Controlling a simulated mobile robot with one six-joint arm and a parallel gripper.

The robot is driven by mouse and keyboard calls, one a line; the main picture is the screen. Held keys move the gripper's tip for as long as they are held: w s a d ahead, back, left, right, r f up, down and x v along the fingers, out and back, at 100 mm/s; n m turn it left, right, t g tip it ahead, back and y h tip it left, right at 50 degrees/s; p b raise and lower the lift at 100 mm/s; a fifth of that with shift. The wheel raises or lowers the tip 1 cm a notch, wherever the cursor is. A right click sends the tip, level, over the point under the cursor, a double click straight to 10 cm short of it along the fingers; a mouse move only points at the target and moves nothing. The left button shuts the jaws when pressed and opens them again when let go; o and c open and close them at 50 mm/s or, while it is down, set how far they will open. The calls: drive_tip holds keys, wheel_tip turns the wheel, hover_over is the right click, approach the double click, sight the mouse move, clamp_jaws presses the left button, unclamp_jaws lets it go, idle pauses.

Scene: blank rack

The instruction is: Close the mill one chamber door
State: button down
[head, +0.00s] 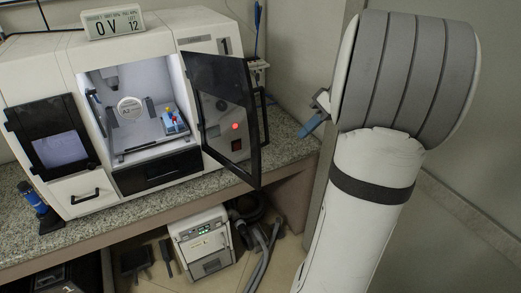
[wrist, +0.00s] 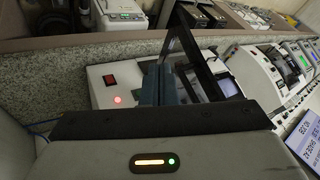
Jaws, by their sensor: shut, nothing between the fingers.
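The mill one (head: 100,180) is a white and black machine on a granite counter. Its chamber (head: 135,110) is lit and exposed. The chamber door (head: 226,110), a black frame with a clear pane, stands swung open towards the counter's front edge. Its handle (head: 263,116) is on the outer side.
Inside the chamber are a round white disc (head: 130,107) and a small blue fixture (head: 173,122). A display (head: 114,22) sits on top of the mill. A white box (head: 203,240) and hoses are under the counter. The granite counter (head: 285,140) is clear right of the door.

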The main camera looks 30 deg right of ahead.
drive_tip(key=w+a+f+p, duration=0.1)
drive_tip(key=a+f+p, duration=0.2)
drive_tip(key=a+f, duration=0.4)
drive_tip(key=shift+w+a, duration=0.35)
drive_tip(key=shift+a, duration=0.75)
drive_tip(key=shift+f, duration=0.1)
